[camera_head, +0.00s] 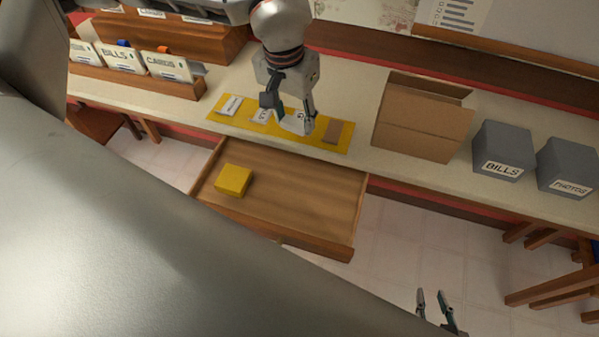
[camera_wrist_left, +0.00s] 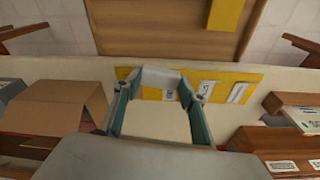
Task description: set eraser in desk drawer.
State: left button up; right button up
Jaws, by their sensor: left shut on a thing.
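My left gripper (camera_head: 290,110) is shut on a small white block, which looks like the eraser (camera_head: 294,125). The block is held at or just above the yellow mat (camera_head: 349,134) on the desk. In the left wrist view the eraser (camera_wrist_left: 160,78) spans the space between the two fingertips. The desk drawer (camera_head: 300,205) is pulled open below the desk edge, in front of the mat. A yellow block (camera_head: 233,180) lies inside it at the left. My right gripper (camera_head: 437,305) is empty, its fingers apart, over the floor at the bottom right.
An open cardboard box (camera_head: 420,125) and grey bins (camera_head: 503,150) stand to the right. A wooden card rack (camera_head: 150,80) stands at the left. The drawer's middle and right are bare.

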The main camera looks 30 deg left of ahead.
aim_at(309, 217)
jog(key=z, duration=1.25)
jog(key=k+j, duration=0.15)
jog(key=j, duration=0.2)
jog(key=k+j+z, duration=0.1)
jog(key=j, duration=0.25)
jog(key=k+j, duration=0.35)
jog(key=j, duration=0.3)
jog(key=z, duration=0.05)
